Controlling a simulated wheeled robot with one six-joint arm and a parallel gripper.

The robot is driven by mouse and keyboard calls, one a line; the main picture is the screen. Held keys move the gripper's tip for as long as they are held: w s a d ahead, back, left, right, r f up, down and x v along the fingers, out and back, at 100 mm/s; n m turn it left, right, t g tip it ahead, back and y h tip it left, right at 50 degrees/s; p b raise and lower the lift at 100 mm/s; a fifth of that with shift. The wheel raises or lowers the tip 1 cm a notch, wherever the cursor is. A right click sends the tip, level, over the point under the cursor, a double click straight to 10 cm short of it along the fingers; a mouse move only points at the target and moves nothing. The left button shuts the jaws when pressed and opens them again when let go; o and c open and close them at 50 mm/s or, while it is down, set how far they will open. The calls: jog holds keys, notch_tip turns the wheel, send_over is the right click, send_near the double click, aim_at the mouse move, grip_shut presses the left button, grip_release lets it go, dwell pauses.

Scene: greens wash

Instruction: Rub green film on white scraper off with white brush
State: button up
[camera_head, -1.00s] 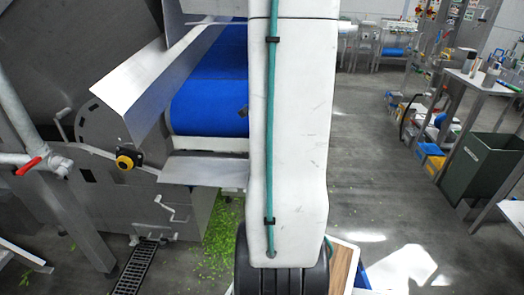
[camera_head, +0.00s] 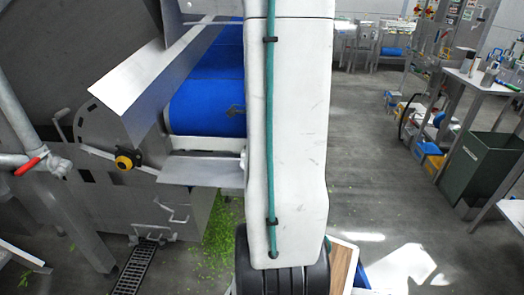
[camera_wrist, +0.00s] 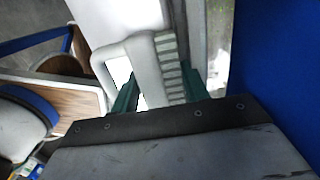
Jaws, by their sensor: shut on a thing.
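My gripper (camera_wrist: 160,95) shows in the wrist view with green fingers shut on a white brush (camera_wrist: 142,68). The brush has a looped handle on the left and a row of pale bristle tufts on its right side. A pale strip, likely the white scraper (camera_wrist: 220,35), runs beside the bristles, next to the blue belt. It looks dull grey-green there; I cannot tell whether the bristles touch it. In the head view a white bar, likely the scraper (camera_head: 205,143), lies under the blue belt's lower end. My arm hides its right part and the gripper.
The blue belt (camera_head: 205,105) has a slanted metal guard (camera_head: 140,85) on its left. A metal plate (camera_head: 200,170) juts out below. Green scraps (camera_head: 215,240) lie on the floor beside a drain grate (camera_head: 136,268). A dark green bin (camera_head: 478,165) stands right, with clear floor before it.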

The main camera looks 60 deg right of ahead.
jog(key=shift+w+a, duration=0.3)
jog(key=shift+w, duration=0.6)
jog(key=shift+w+a, duration=0.25)
jog(key=shift+w, duration=0.65)
jog(key=shift+w+a, duration=0.4)
jog(key=shift+w, duration=0.6)
jog(key=shift+w+a, duration=0.45)
jog(key=shift+w, duration=0.5)
jog(key=shift+w+a, duration=0.4)
jog(key=shift+w, duration=0.6)
jog(key=shift+w+a+r, duration=0.15)
jog(key=shift+w, duration=0.3)
jog(key=shift+s, duration=0.1)
